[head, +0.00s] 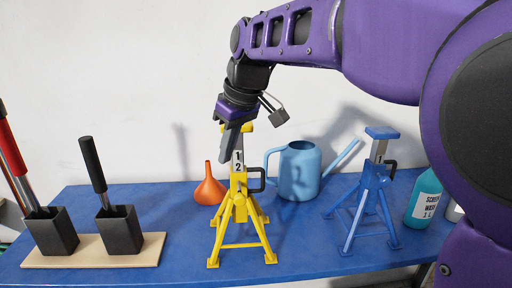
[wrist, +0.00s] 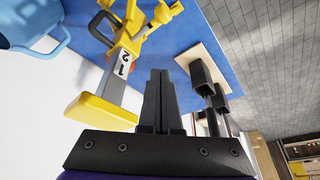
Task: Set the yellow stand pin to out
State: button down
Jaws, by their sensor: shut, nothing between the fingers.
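The yellow stand (head: 240,208) stands upright on the blue bench top, with a post marked 1 and 2 and a flat yellow head. A black loop handle (head: 257,184), which looks like its pin, sticks out on the right side of the post. How deep the pin sits cannot be told. My gripper (head: 225,158) is shut and empty, just left of the upper post in the head view. In the wrist view, the shut fingers (wrist: 161,74) are beside the stand's yellow head (wrist: 101,111) and post (wrist: 121,66).
A blue stand (head: 367,200) with a similar black handle is at the right. A blue watering can (head: 298,172) and orange funnel (head: 209,188) are behind the yellow stand. Black holders with tools (head: 121,231) sit on a board at left. A teal bottle (head: 424,200) is far right.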

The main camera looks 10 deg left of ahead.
aim_at(240, 197)
notch_tip(240, 197, down, 8)
jog(key=d+b, duration=0.1)
jog(key=shift+s+d+r+b, duration=0.15)
jog(key=shift+s+r+b, duration=0.1)
jog(key=shift+s+b, duration=0.1)
